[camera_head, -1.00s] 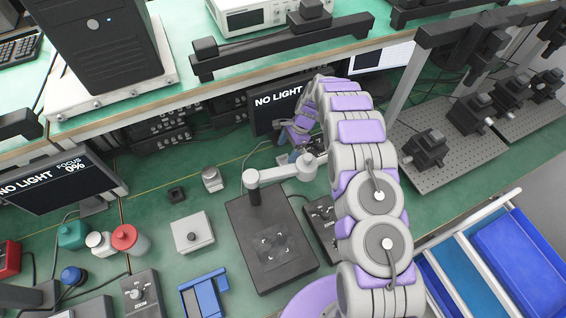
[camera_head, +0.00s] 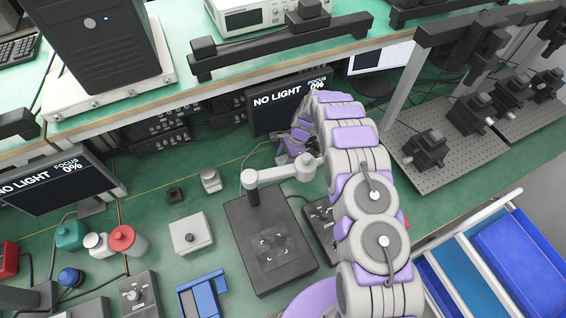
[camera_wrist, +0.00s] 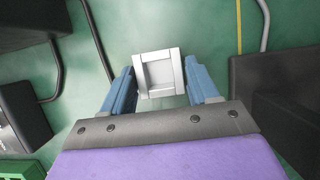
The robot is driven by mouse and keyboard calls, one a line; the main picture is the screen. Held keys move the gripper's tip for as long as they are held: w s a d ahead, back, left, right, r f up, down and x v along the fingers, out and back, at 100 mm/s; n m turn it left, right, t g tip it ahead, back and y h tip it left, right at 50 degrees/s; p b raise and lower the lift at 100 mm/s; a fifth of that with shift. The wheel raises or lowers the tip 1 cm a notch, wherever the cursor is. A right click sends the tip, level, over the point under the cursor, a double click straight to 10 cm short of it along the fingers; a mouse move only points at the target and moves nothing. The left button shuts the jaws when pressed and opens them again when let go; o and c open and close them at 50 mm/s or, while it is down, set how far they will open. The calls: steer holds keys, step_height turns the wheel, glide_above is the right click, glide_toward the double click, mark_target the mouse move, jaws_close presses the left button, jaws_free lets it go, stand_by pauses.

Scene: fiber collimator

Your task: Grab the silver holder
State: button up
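The silver holder (camera_wrist: 160,73) is a small square metal piece with a recessed middle, seen in the wrist view on the green bench surface. My gripper (camera_wrist: 159,66) has two blue fingers, one on each side of the holder, with the fingertips close to its left and right edges. The fingers look apart, with no clear grip on the holder. In the head view my gripper end is at the back of the bench, in front of the monitor (camera_head: 288,103), largely hidden by my arm. I cannot make out the holder there.
A black platform with a grey swing arm (camera_head: 280,172) stands just left of my arm. A small silver piece (camera_head: 211,180) and a grey box (camera_head: 191,234) are farther left. A perforated plate with black mounts (camera_head: 425,150) is to the right. Dark cables flank the holder.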

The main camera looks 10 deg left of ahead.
steer(key=c, duration=0.7)
steer(key=shift+c, duration=0.2)
